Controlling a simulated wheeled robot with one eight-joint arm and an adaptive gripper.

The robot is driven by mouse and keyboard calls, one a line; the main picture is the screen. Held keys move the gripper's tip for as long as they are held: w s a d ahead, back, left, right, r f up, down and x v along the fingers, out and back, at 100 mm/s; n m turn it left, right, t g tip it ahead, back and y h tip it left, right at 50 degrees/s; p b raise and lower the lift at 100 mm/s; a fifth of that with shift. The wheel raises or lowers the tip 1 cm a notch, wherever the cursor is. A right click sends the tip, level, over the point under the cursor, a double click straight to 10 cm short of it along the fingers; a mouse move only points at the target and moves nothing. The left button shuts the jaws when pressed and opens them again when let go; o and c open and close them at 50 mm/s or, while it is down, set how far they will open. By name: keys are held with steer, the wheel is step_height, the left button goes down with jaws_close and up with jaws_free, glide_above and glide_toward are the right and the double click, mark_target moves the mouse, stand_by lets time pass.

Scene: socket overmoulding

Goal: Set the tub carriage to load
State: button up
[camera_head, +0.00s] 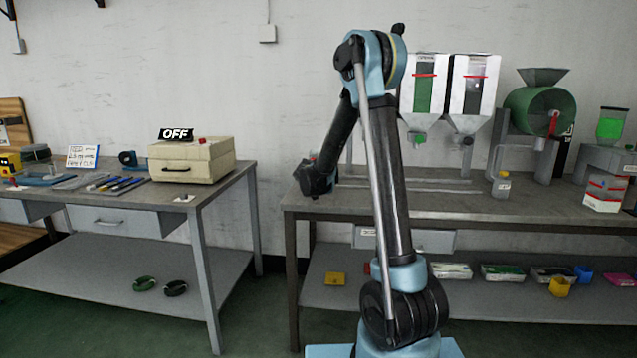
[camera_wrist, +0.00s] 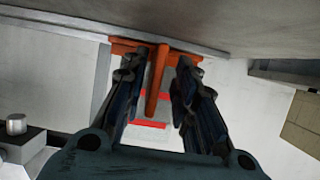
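In the wrist view an orange T-shaped handle (camera_wrist: 155,85) has its stem between the two fingers of my gripper (camera_wrist: 160,75). The fingers are apart, with a narrow gap visible on each side of the stem. Behind the stem is a pale thing with red bands (camera_wrist: 149,124); I cannot tell whether this is the tub carriage. The handle is not clear there.
Two hoppers (camera_head: 424,85) stand behind my arm on the right bench (camera_head: 460,205). A green drum (camera_head: 530,110) and a bottle (camera_head: 501,186) stand farther right. The left bench holds a cream box (camera_head: 192,160) with an OFF sign (camera_head: 176,134). A floor gap separates the benches.

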steer(key=shift+v, duration=5.9)
steer(key=shift+d, duration=0.1)
steer(key=s+d+f+g+h, duration=0.1)
steer(key=s+d+f+g, duration=0.15)
steer(key=s+d, duration=0.65)
steer(key=s+d+f+g, duration=0.1)
steer(key=s+d+g, duration=0.2)
steer(key=s+d, duration=0.55)
steer(key=s+f+n+g+y, duration=0.1)
steer(key=s+f, duration=0.4)
steer(key=s, duration=0.9)
steer(key=s+f+n+g+y, duration=0.1)
steer(key=s+f+g, duration=0.3)
steer(key=s, duration=0.9)
steer(key=shift+s+a+f+g+y, duration=0.2)
steer(key=shift+s+f+g+y, duration=0.2)
steer(key=shift+y, duration=0.3)
